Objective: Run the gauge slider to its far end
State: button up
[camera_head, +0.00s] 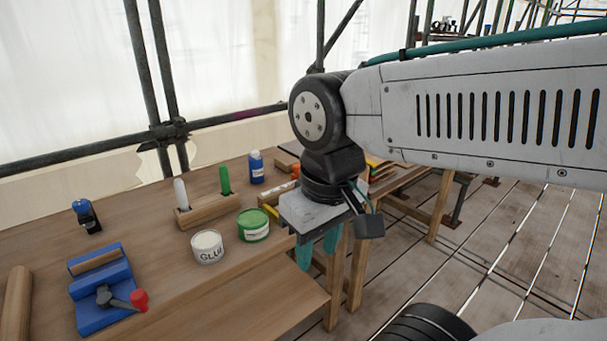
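I cannot make out a gauge or its slider for certain; part of the bench behind my wrist is hidden. My gripper (318,248) hangs down at the right end of the wooden workbench (150,235), near its front edge. Its two teal fingers stand apart with nothing visible between them, so it looks open. A blue fixture (92,315) at the front left holds a wooden piece (95,262) and has a dark lever with a red knob (139,300). I cannot tell whether it belongs to the gauge.
A white glue tin (207,247) and green tin (253,226) stand left of my gripper. Behind them are a wooden holder (208,212) with white and green sticks, and a blue bottle (256,167). A blue-capped item (87,215) stands left. Scaffold poles (145,75) cross behind.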

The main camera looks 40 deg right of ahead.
aim_at(296, 168)
jog(key=k, duration=0.55)
jog(key=z, duration=0.75)
jog(key=i, duration=1.45)
jog(key=u, duration=0.7)
